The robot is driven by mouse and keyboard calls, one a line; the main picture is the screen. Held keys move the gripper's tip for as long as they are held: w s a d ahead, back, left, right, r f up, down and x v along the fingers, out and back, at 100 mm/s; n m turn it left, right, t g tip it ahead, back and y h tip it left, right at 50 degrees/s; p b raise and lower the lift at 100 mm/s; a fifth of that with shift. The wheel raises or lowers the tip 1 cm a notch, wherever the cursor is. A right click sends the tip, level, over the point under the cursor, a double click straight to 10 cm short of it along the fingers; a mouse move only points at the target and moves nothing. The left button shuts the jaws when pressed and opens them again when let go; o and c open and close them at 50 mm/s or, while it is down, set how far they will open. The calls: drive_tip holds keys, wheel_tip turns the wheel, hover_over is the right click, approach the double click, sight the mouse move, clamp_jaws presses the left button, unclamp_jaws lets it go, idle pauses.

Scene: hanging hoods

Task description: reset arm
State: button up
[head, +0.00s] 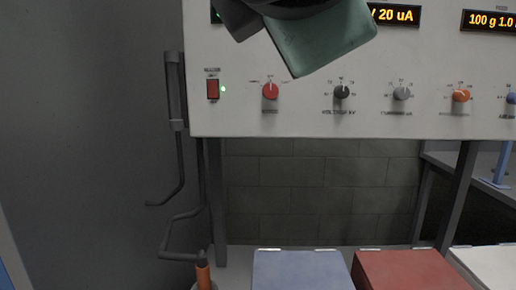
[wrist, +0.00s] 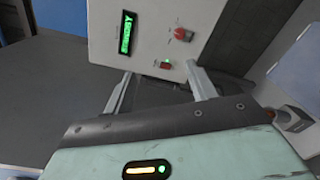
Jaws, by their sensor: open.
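My gripper (wrist: 160,72) shows in the wrist view, with its pale green body along the bottom and its fingers reaching up the picture. It is open, with nothing seen held between the fingers. Beyond it is the pale control panel (wrist: 145,20) with a green lit display and a red switch (wrist: 166,64). In the head view, a pale green and dark part of my arm's end hangs in front of the panel (head: 225,110) at the top. It covers part of the panel's upper left. The fingertips cannot be made out there.
The panel carries a red knob (head: 270,91) and several other knobs. Dark posts stand below it. A bent dark rod (head: 181,165) hangs at its left. Blue (head: 300,272), red (head: 405,270) and white (head: 492,265) boxes stand below. Open space lies left of the rod.

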drive_tip(key=w+d+f+m+g+h, duration=0.2)
drive_tip(key=w+d+f+m+g, duration=0.25)
drive_tip(key=f, duration=0.65)
drive_tip(key=w+d+f+m+g+h, duration=0.1)
drive_tip(key=w+d+f+g, duration=0.35)
drive_tip(key=d+f, duration=0.5)
drive_tip(key=s+d+f+m+g+y, duration=0.2)
drive_tip(key=d+f+m+g, duration=0.1)
drive_tip(key=d+f+m, duration=0.6)
drive_tip(key=s+d+f+m+g+y, duration=0.1)
drive_tip(key=d+f+m+g+y, duration=0.15)
drive_tip(key=d+f+m, duration=0.6)
drive_tip(key=s+a+f+n+g+b, duration=0.1)
drive_tip(key=s+a+f+n+b, duration=0.1)
drive_tip(key=s+a+f+b, duration=0.3)
drive_tip(key=s+a+f+n+g+b, duration=0.1)
drive_tip(key=s+a+f+n+b, duration=0.2)
drive_tip(key=a, duration=0.5)
drive_tip(key=s+a+f+n+g+b, duration=0.1)
drive_tip(key=s+a+f+n+b, duration=0.15)
drive_tip(key=s+a, duration=0.3)
wheel_tip(320, 180, up, 19)
drive_tip(key=p, duration=1.9)
drive_tip(key=shift+a, duration=0.4)
